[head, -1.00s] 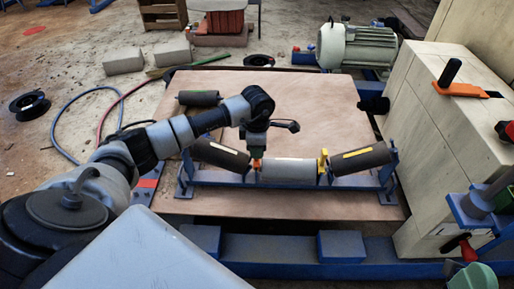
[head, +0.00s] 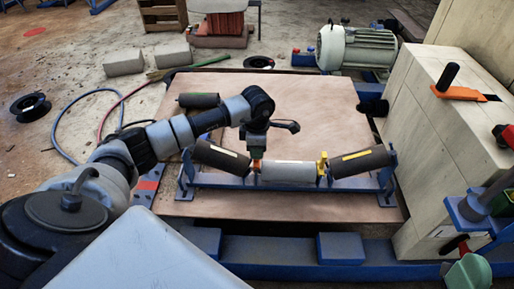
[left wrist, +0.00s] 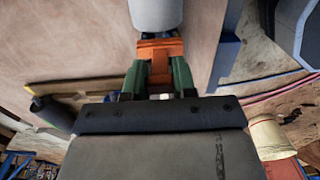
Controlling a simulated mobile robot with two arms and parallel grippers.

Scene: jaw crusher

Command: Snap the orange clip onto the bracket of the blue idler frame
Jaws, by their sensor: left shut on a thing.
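The blue idler frame (head: 225,180) stands on a wooden board and carries dark outer rollers and a grey middle roller (head: 288,172). My left gripper (head: 256,158) points down between the left dark roller (head: 220,158) and the middle roller. It is shut on the orange clip (head: 256,166), which shows between its green fingers in the left wrist view (left wrist: 158,52). The clip is at the bracket between these rollers; whether it is seated is hidden. A yellow clip (head: 322,165) sits at the bracket on the right. A green part (head: 469,273), seemingly my right gripper, shows at the lower right; its jaws are unclear.
The wooden board (head: 310,100) is mostly clear behind the frame, with a loose dark roller (head: 199,100) at its left. A pale block-shaped machine body (head: 445,130) stands at the right. A blue beam (head: 280,250) runs along the front. Hoses (head: 75,110) lie at the left.

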